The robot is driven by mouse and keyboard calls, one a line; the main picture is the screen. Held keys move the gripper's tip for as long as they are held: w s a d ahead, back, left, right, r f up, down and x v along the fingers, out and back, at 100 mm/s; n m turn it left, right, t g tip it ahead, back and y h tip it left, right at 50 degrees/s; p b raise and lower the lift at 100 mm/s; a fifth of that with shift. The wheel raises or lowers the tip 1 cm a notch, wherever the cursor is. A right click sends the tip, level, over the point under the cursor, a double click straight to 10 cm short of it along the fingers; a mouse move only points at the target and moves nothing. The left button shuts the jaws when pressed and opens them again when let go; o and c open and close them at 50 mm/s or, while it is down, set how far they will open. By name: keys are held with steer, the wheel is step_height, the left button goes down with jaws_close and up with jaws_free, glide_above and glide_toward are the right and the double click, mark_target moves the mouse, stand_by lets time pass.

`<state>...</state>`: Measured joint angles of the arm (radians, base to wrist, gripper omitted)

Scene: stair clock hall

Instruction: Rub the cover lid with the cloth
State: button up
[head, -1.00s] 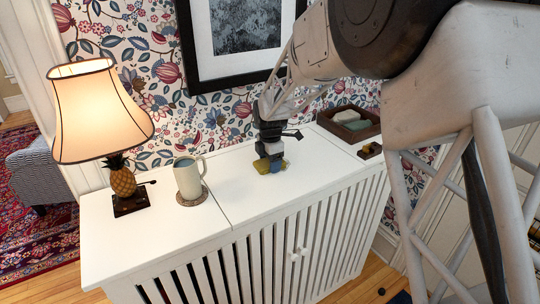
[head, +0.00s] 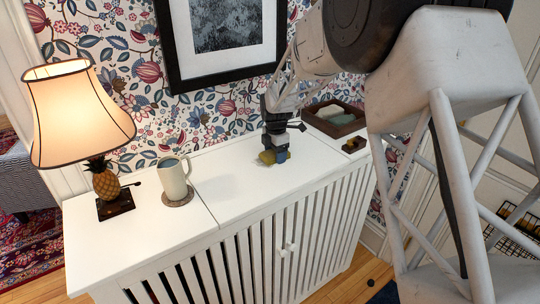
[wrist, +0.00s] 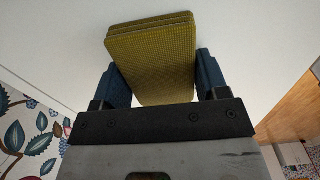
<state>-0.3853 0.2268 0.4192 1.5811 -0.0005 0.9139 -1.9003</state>
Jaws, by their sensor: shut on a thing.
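The cover lid (head: 235,187) is the white middle panel on top of the slatted cabinet, with a seam at its left and one at its right. My gripper (head: 276,152) points down over the back right part of the lid. It is shut on a folded mustard-yellow cloth (head: 266,157). In the wrist view the cloth (wrist: 152,65) sits between two blue fingers (wrist: 163,85), its far end toward the white surface. The cloth is at or very near the lid; contact cannot be told for certain.
A cream mug (head: 174,178) on a round coaster (head: 178,200) and a lit lamp (head: 85,115) with a pineapple base stand left. A dark tray (head: 350,126) holding pale items and a small brown object (head: 354,145) are at right. A framed picture (head: 225,45) hangs behind.

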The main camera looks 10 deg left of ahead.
mark_target(265, 156)
steer(key=shift+s+a+f, duration=0.15)
steer(key=shift+s+a, duration=0.7)
steer(key=shift+s, duration=0.05)
steer(key=shift+s+a+r, duration=0.25)
steer(key=shift+s+a, duration=0.5)
steer(key=shift+a, duration=0.05)
steer(key=shift+s+a+f, duration=0.1)
steer(key=shift+s+a, duration=1.25)
steer(key=shift+r, duration=4.1)
steer(key=shift+n, duration=0.4)
steer(key=s+f, duration=0.1)
steer(key=s, duration=1.1)
steer(key=s+f, duration=0.1)
steer(key=s, duration=1.2)
steer(key=s+f, duration=0.1)
steer(key=s, duration=1.2)
steer(key=shift+a, duration=0.1)
